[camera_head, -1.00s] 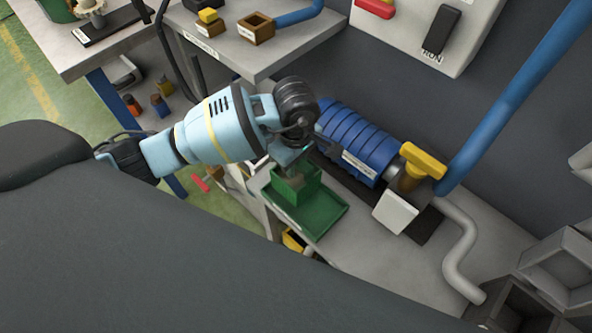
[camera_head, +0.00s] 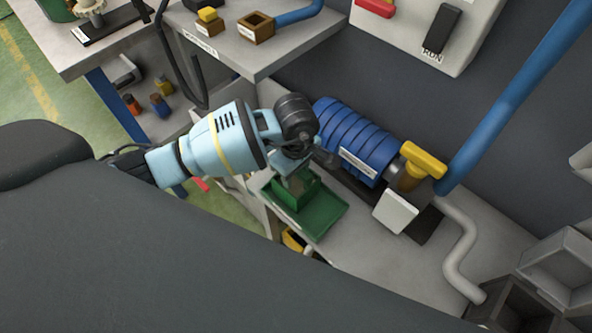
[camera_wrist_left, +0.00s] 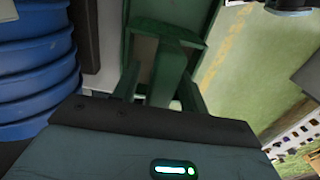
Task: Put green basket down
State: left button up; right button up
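The green basket (camera_head: 297,194) is a small open box at the left end of a flat green tray (camera_head: 325,220) on the grey bench. My left gripper (camera_head: 297,178) reaches down into the basket from above and is shut on it. The arm hides part of the rim, and I cannot tell whether the basket's underside touches the tray. In the left wrist view the basket (camera_wrist_left: 170,75) is close in front of the gripper, upper middle. The fingertips do not show clearly there. My right gripper is not in view.
A white block (camera_head: 396,211) and a grey bent pipe (camera_head: 461,250) are to the right.

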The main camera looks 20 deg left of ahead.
pick_arm(q)
jog(key=shift+r, duration=0.1)
notch_tip(320, 180, up, 12)
jog(key=shift+r+p, duration=0.1)
jog(key=shift+p, duration=0.3)
dwell(0.5)
